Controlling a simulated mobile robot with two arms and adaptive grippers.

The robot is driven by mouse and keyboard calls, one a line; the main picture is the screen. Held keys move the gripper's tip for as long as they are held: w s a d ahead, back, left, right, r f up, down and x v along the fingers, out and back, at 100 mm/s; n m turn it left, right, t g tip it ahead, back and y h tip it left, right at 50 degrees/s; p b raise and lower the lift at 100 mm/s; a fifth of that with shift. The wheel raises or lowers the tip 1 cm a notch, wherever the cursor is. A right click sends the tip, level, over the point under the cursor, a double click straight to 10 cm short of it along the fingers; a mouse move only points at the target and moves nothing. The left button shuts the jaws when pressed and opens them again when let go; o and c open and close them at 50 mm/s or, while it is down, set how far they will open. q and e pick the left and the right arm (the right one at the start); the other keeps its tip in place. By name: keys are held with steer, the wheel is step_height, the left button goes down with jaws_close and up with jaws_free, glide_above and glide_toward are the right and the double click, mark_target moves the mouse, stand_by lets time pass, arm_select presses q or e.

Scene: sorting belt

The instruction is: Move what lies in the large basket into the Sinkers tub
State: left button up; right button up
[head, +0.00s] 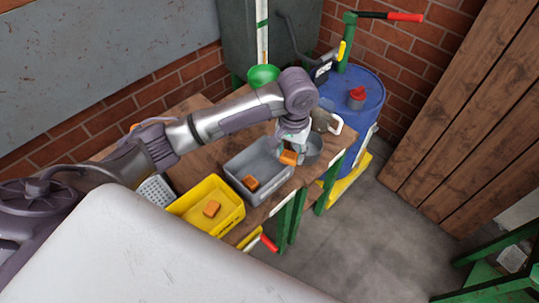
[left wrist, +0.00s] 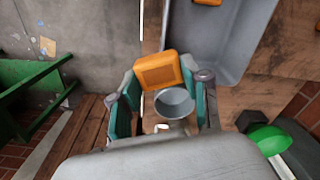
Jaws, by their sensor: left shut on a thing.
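My left gripper (head: 291,148) is shut on an orange block (head: 289,158), held near the right end of a grey tub (head: 232,180). In the left wrist view the held orange block (left wrist: 158,71) sits between the teal fingers. A second orange block (head: 250,183) lies in the grey tub, and a third (head: 211,209) lies in a yellow basket (head: 190,200). A white perforated basket (head: 155,190) is partly hidden by my arm. I cannot read any label that says Sinkers. My right gripper is not in view.
A grey metal pail (head: 313,148) stands beside the grey tub, close to the held block. A blue drum (head: 358,100) with a red-topped can (head: 357,97) stands behind. Open floor lies right of the wooden bench.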

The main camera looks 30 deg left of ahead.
arm_select(q)
steer(key=a+f, duration=0.2)
steer(key=w+a+f+p, duration=0.1)
steer(key=a+f, duration=0.1)
steer(key=f, duration=0.1)
steer(key=a+f+p, duration=0.1)
steer(key=a+f, duration=0.1)
steer(key=shift+w+a+f, duration=0.15)
steer(key=shift+w+a, duration=0.1)
steer(key=shift+w, duration=0.1)
steer(key=shift+f, duration=1)
steer(key=o, duration=1.1)
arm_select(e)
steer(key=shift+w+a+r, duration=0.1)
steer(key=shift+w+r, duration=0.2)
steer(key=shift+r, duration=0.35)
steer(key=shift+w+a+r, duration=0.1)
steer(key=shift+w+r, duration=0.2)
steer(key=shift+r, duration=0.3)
